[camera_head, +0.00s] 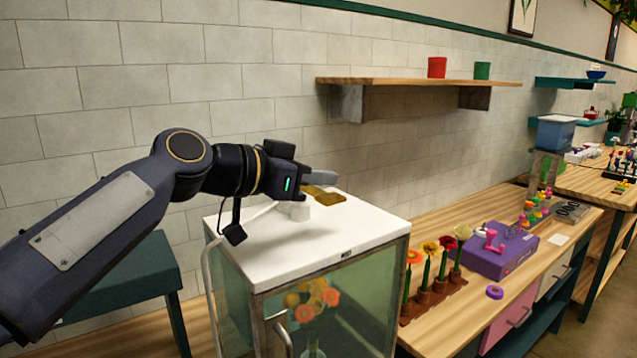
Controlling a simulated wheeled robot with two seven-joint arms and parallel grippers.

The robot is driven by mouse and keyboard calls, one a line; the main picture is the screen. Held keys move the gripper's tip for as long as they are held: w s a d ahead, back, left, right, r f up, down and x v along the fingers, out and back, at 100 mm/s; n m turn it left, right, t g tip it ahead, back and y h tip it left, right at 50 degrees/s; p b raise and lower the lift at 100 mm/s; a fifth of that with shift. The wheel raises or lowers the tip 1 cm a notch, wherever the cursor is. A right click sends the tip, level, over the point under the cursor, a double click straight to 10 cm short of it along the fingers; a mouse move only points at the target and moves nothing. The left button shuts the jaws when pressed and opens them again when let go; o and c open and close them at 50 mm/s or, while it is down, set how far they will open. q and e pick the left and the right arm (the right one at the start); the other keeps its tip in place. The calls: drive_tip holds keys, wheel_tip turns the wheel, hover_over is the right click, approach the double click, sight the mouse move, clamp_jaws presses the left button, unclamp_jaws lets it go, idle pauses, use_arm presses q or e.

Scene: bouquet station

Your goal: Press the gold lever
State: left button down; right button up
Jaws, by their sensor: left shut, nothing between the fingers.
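The gold lever (326,196) sticks out to the right from a small white fitting (299,211) on the white top of a glass-sided cabinet (338,237). My left gripper (334,179) is shut and empty. Its fingers point right and show just above and behind the lever. I cannot tell whether they touch it. Part of the lever is hidden by the gripper. My right gripper is not in view.
Flowers (311,303) stand inside the cabinet. A wooden bench to the right holds flowers in a rack (434,299), a purple box (500,252) and a purple ring (494,292). A wooden shelf (420,82) with red and green pots hangs on the wall.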

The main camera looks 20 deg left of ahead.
use_arm(q)
drive_tip(key=shift+s+f, duration=0.1)
drive_tip(key=shift+f, duration=0.8)
